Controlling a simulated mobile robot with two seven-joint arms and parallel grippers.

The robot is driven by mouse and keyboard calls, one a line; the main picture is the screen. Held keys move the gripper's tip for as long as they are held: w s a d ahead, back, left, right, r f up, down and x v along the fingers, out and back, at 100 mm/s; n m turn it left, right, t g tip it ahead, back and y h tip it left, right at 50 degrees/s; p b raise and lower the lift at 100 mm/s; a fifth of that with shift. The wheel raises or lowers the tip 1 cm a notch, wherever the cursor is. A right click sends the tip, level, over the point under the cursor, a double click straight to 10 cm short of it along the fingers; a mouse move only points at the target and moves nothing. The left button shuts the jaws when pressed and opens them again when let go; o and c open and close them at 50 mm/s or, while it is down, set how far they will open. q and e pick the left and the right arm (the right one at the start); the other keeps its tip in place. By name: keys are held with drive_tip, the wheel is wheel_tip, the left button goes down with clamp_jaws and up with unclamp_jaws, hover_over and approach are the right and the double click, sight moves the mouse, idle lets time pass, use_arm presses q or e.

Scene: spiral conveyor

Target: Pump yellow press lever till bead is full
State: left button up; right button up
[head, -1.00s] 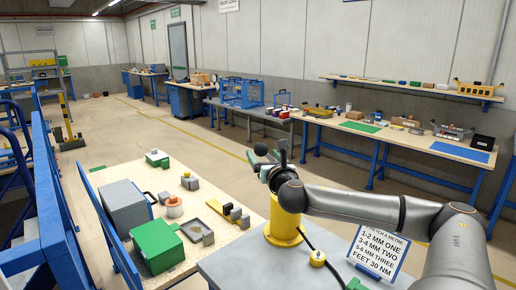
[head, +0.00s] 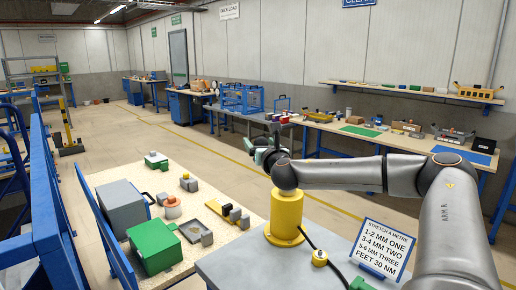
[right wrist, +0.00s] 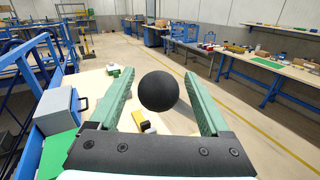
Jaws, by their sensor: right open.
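A yellow cylinder-shaped body (head: 285,219) stands on the grey table top in the head view, with a black hose leading from its base. My right gripper (head: 266,152) is just above and to the left of it. In the right wrist view a black ball (right wrist: 158,91) sits between the two green fingers of my right gripper (right wrist: 158,88). The fingers are open, with gaps on both sides of the ball. Whatever carries the ball is hidden behind it, so I cannot tell whether it is the lever's knob. I cannot make out a bead. My left gripper is not in view.
A small yellow fitting (head: 319,257) and a sign (head: 381,249) stand right of the yellow body. On the left bench are a green box (head: 153,247), a grey box (head: 121,208) and several small parts. Blue frames stand at far left.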

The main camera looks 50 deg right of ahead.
drive_tip(key=shift+w+d, duration=0.3)
drive_tip(key=shift+w, duration=0.35)
clamp_jaws()
idle(0.5)
